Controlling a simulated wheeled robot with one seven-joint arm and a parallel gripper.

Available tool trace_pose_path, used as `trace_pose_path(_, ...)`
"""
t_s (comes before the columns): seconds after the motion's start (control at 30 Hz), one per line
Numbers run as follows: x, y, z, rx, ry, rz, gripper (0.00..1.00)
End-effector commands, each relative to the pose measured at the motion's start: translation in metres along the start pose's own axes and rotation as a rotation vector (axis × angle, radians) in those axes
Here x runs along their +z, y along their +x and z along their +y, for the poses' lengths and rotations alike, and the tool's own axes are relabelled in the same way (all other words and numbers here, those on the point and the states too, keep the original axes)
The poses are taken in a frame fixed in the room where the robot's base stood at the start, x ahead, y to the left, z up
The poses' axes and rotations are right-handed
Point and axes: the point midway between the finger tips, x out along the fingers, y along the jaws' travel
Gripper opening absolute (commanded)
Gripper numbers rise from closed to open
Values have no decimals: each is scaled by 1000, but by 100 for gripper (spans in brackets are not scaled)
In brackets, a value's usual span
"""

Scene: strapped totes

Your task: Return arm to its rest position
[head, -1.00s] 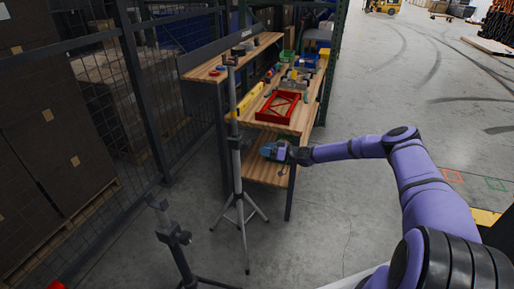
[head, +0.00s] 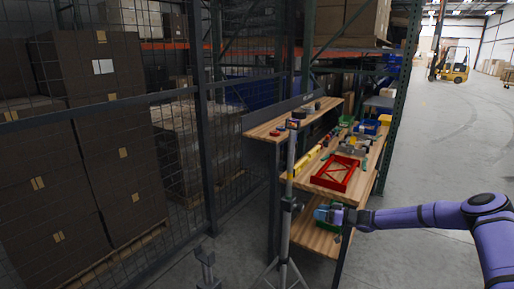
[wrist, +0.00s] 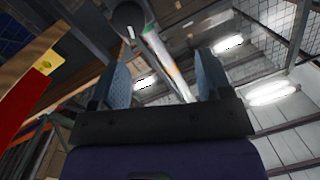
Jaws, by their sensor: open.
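My purple arm (head: 430,216) reaches in from the right in the head view. My gripper (head: 322,213) is at its left end, by the lower shelf of the wooden workbench (head: 314,236) and just behind the tripod pole. In the wrist view my gripper (wrist: 165,80) has its two blue-grey fingers wide apart. Nothing is held between them. The wrist camera looks upward, past the fingers, at a pole and the ceiling lights.
A grey tripod stand (head: 291,180) stands close to my gripper. A red frame (head: 336,173) lies on the bench top above it. Wire fencing and stacked dark boxes (head: 75,130) fill the left. A yellow forklift (head: 455,65) is far off.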

Motion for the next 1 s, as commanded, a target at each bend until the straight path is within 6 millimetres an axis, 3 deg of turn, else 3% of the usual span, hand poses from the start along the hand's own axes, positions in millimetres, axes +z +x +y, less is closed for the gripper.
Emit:
trace_pose_path(0.1, -27, 11, -28, -67, -5, -98, 71)
trace_pose_path(0.47, -83, 21, -108, -173, 15, -404, 71)
trace_pose_path(1.0, -159, -8, -222, -88, 48, -838, 71)
